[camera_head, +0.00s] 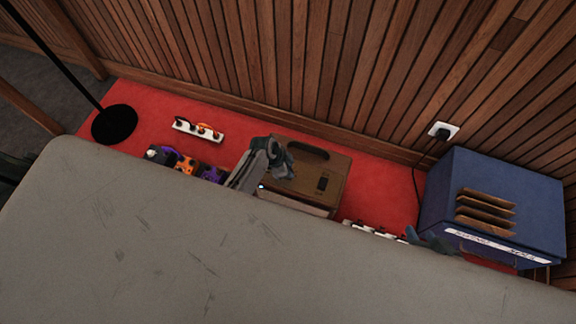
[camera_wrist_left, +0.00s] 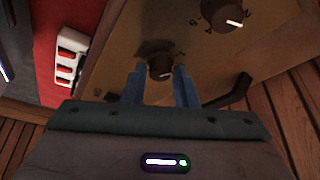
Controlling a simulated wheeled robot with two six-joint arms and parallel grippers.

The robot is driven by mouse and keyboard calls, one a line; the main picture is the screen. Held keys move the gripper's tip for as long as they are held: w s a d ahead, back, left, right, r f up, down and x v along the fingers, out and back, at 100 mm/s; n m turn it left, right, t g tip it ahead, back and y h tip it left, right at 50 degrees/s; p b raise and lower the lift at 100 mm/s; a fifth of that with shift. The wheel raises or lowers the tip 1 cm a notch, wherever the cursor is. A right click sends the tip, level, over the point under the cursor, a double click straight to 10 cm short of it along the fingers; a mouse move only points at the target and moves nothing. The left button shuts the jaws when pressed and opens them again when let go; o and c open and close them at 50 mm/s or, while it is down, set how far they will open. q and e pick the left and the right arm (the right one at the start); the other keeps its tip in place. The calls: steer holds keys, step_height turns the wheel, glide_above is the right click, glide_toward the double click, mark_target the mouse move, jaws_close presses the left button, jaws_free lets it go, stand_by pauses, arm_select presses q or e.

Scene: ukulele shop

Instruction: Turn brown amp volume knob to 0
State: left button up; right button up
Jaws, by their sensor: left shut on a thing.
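The brown amp (camera_head: 333,170) stands on the red mat against the slatted wall, with a dark handle on top. My left gripper (camera_head: 272,170) is over its left part and hides some of it. In the left wrist view the gripper (camera_wrist_left: 159,80) has its blue fingers on both sides of a small dark knob (camera_wrist_left: 160,66), shut on it. A white mark on that knob points right. A larger dark knob (camera_wrist_left: 228,14) with its white mark pointing right sits beside it on the amp's panel. Its label is unreadable. My right gripper (camera_head: 432,243) is partly visible near the blue box; its opening is unclear.
A blue box (camera_head: 500,195) with wooden slats stands right of the amp, near a wall socket (camera_head: 442,131). Several pedals (camera_head: 187,165) and a white power strip (camera_head: 199,131) lie to the left on the red mat (camera_head: 140,100). A black stand base (camera_head: 114,124) is further left.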

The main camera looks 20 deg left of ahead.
arm_select(q)
steer(key=shift+s+r+n+p, duration=0.15)
steer(key=shift+r+n+p, duration=0.05)
steer(key=shift+n+p, duration=0.6)
steer(key=shift+n+t+y+p, duration=0.4)
steer(key=shift+n+t+p, duration=0.15)
steer(key=shift+n, duration=0.35)
steer(key=shift+d+f+n+t+y+p, duration=0.1)
steer(key=shift+n+t+y+p, duration=0.2)
steer(key=shift+n+p, duration=0.55)
steer(key=shift+d+f+n+t+y+p, duration=0.1)
steer(key=shift+n+y+p, duration=0.35)
steer(key=shift+n, duration=0.8)
arm_select(e)
steer(key=s+d+r+g+h, duration=0.2)
steer(key=s+d+r+g, duration=0.1)
steer(key=d+r+g, duration=0.1)
steer(key=shift+s+d+r+n+g, duration=0.15)
steer(key=shift+s+r+n+g, duration=0.25)
steer(key=shift+g, duration=0.1)
arm_select(q)
steer(key=o, duration=1)
